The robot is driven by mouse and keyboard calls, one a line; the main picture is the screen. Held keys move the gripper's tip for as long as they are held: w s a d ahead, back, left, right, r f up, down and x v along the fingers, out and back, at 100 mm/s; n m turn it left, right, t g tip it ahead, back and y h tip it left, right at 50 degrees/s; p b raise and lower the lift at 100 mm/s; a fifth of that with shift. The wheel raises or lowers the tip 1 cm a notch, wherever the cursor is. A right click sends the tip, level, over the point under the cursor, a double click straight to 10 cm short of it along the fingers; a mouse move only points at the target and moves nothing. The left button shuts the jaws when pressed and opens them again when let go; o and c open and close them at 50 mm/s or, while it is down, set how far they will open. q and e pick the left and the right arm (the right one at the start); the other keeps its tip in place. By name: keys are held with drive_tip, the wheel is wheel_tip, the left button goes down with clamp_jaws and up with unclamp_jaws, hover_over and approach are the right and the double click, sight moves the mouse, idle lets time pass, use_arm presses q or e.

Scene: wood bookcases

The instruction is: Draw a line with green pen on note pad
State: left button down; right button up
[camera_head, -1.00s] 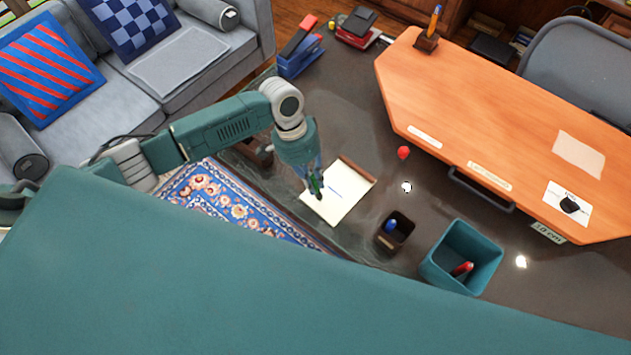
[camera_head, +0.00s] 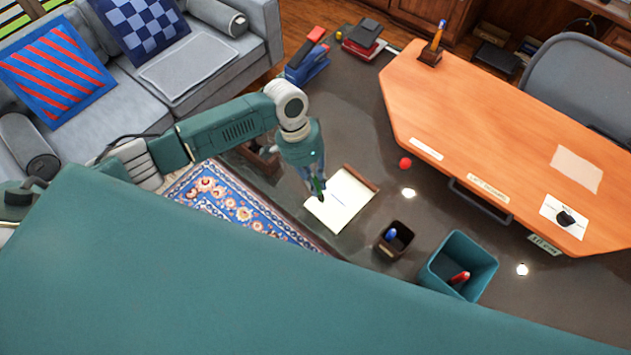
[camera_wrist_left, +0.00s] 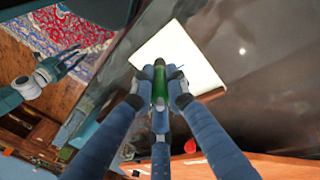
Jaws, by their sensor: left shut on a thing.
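The note pad (camera_head: 350,208) is white with a brown band along one edge and lies on the dark table. It also shows in the left wrist view (camera_wrist_left: 205,55). A short blue line is on its page. My left gripper (camera_head: 318,188) is shut on the green pen (camera_wrist_left: 159,85), over the pad's left part. The pen points down toward the page; I cannot tell whether its tip touches. My right gripper (camera_wrist_left: 72,60) shows small at the left of the left wrist view, its fingers apart and empty, away from the pad.
A dark pen cup (camera_head: 384,251) with a blue pen and a teal bin (camera_head: 470,249) with a red item stand right of the pad. A red ball (camera_head: 405,163) lies near the orange desk top (camera_head: 480,130). A stapler-like blue and red object (camera_head: 307,65) stands farther back.

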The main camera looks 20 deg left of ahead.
sight(316, 178)
use_arm(q)
wheel_tip(316, 178, up, 2)
drive_tip(key=shift+r+p, duration=0.25)
drive_tip(key=shift+p, duration=0.75)
drive_tip(key=shift+r, duration=1.05)
